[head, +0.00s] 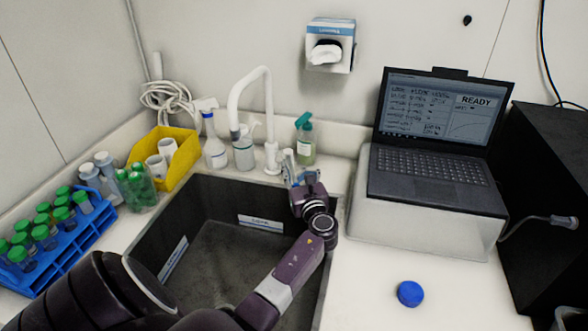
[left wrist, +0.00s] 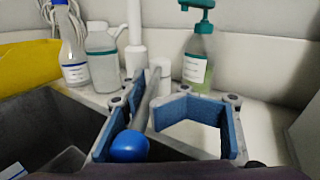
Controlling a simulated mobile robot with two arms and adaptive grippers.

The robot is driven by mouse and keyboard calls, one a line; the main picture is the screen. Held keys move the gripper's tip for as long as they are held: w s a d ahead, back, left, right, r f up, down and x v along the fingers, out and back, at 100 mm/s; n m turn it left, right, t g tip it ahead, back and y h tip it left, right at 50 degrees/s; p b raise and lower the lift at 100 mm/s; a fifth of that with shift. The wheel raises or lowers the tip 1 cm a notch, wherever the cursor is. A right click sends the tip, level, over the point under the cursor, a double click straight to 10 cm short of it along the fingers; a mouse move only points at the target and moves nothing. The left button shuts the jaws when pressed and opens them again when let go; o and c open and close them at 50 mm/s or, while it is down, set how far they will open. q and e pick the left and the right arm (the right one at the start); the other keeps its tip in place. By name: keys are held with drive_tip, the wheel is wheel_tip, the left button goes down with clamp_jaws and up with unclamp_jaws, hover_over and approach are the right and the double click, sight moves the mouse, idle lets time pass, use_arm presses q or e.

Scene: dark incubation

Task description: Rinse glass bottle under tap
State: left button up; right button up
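The white tap (head: 234,103) arches over the back of the dark sink (head: 215,262). In the left wrist view a grey lever with a blue round knob (left wrist: 128,147) runs down from the tap base (left wrist: 134,45). My left gripper (head: 302,178) is at the sink's back right corner, close to the tap. In the left wrist view its blue-padded fingers (left wrist: 150,118) are apart, with the lever between them. I cannot tell whether a finger touches it. I cannot make out the glass bottle to be rinsed in either view. My right gripper is not in view.
A spray bottle (head: 214,150), a wash bottle (head: 244,153) and a green pump bottle (head: 306,148) stand behind the sink. A yellow bin (head: 181,150) and a blue tube rack (head: 72,250) are left. A laptop (head: 425,180) and a blue cap (head: 410,293) are right.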

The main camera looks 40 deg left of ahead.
use_arm(q)
drive_tip(key=shift+r, duration=0.1)
drive_tip(key=shift+c, duration=0.2)
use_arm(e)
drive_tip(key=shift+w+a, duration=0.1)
use_arm(q)
clamp_jaws()
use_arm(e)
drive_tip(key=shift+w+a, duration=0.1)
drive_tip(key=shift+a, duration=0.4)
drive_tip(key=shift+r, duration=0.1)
use_arm(q)
drive_tip(key=shift+s+a+r+m+t+h+p, duration=0.2)
drive_tip(key=shift+a+r+m+t+h+p, duration=0.15)
drive_tip(key=shift+t+p, duration=0.4)
drive_tip(key=shift+s+a+f+m+t+h+p, duration=0.15)
drive_tip(key=shift+s+f+m+t+h+p, duration=0.2)
drive_tip(key=shift+m+t+h+p, duration=0.4)
drive_tip(key=shift+f, duration=0.1)
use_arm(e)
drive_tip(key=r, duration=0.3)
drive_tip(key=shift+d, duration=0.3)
use_arm(q)
drive_tip(key=shift+o, duration=0.2)
unclamp_jaws()
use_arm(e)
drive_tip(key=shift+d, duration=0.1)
